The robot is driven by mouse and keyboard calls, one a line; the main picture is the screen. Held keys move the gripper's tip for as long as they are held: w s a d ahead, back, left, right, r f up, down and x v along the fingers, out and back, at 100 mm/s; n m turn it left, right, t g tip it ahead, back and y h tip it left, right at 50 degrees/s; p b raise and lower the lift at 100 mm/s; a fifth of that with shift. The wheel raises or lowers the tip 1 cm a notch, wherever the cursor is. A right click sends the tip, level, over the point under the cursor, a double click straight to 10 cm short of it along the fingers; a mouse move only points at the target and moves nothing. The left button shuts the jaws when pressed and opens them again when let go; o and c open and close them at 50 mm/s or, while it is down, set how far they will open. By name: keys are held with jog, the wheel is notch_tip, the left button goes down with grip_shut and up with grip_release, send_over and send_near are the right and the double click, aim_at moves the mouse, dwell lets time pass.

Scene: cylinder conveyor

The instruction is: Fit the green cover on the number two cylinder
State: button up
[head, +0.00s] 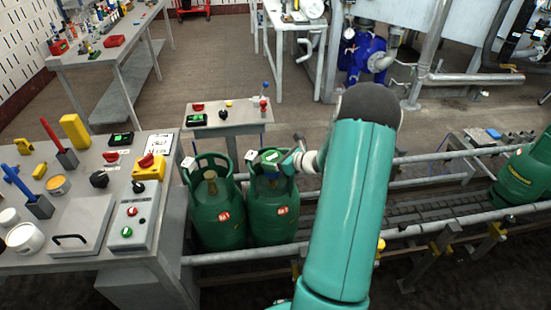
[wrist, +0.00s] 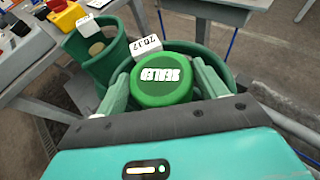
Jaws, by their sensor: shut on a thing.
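The green cover (wrist: 161,95), with white lettering on top, sits between the two fingers of my gripper (wrist: 163,84), which is shut on it. In the head view the cover (head: 271,156) is inside the top collar of the right one of two green cylinders (head: 272,220). In the wrist view that cylinder's collar (wrist: 228,70) surrounds the cover and fingers, and a white tag is on its rim. The cover hides the valve, so I cannot tell whether it touches it. The left cylinder (head: 217,222) stands beside it with its brass valve bare.
A grey workbench (head: 90,255) with a control box (head: 133,222) and tools stands at the left. A small table (head: 232,118) stands behind the cylinders. Conveyor rails (head: 430,228) run to the right, where another green cylinder (head: 525,175) stands. The belt between is clear.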

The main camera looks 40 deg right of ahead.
jog(key=shift+d+f, duration=0.1)
jog(key=shift+f, duration=0.25)
dwell(3.2)
dwell(1.8)
jog(key=shift+r, duration=0.15)
dwell(0.3)
